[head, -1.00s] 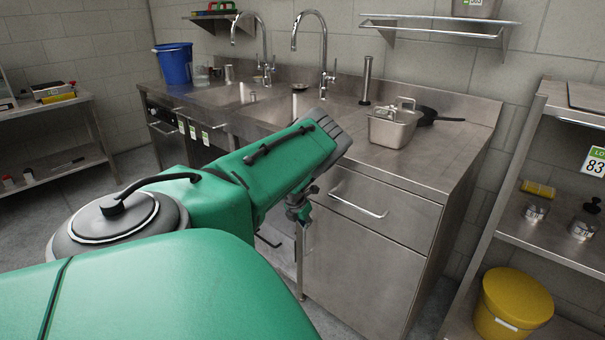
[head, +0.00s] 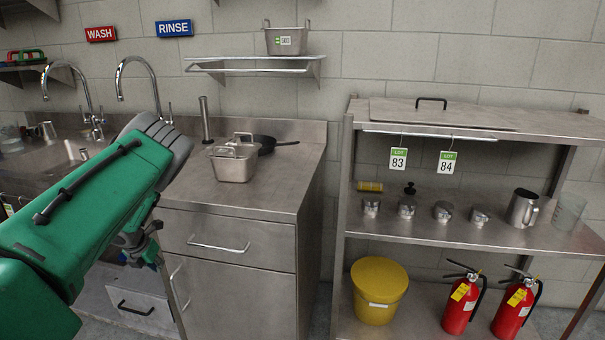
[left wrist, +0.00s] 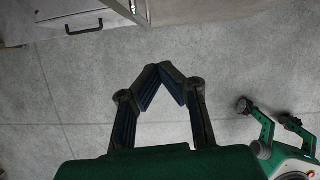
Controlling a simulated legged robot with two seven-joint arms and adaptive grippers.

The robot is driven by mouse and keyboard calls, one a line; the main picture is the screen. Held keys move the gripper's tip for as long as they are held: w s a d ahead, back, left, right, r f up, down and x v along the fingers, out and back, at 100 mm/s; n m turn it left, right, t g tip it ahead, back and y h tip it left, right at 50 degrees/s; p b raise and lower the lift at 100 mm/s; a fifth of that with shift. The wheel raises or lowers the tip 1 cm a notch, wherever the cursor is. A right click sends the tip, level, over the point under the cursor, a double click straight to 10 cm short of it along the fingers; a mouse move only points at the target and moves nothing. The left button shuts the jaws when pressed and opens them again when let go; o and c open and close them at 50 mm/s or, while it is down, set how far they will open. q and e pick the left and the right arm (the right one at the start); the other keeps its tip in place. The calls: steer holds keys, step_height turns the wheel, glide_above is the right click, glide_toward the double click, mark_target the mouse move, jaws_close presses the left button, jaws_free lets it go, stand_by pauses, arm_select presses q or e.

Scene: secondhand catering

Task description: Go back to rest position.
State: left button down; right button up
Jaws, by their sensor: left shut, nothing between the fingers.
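My left arm comes in from the left in the head view, with its gripper (head: 143,250) hanging below the wrist in front of the sink unit. In the left wrist view the left gripper (left wrist: 166,72) points down over bare grey floor. Its two fingertips meet, and nothing is between them. My right gripper is in neither view.
A steel counter (head: 275,190) holds a lidded steel pan (head: 235,163) and a black pan (head: 264,143). Right of it stands a shelf rack (head: 345,215) with a yellow bucket (head: 378,290) and two red fire extinguishers (head: 461,305). Open floor (left wrist: 240,70) lies under the gripper.

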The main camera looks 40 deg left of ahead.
arm_select(q)
steer(key=d+f+n+h, duration=0.1)
steer(key=d+f+n, duration=0.3)
steer(key=d+n, duration=0.75)
steer(key=d+f+n+h, duration=0.1)
steer(key=d+f+n, duration=0.35)
steer(key=d, duration=1.45)
steer(key=s+d+r+n+g, duration=0.3)
steer(key=s+d+n, duration=1)
steer(key=s+d, duration=0.4)
steer(key=shift+s+d+n, duration=0.25)
steer(key=shift+d+n, duration=0.05)
steer(key=shift+d, duration=0.25)
steer(key=shift+r, duration=0.1)
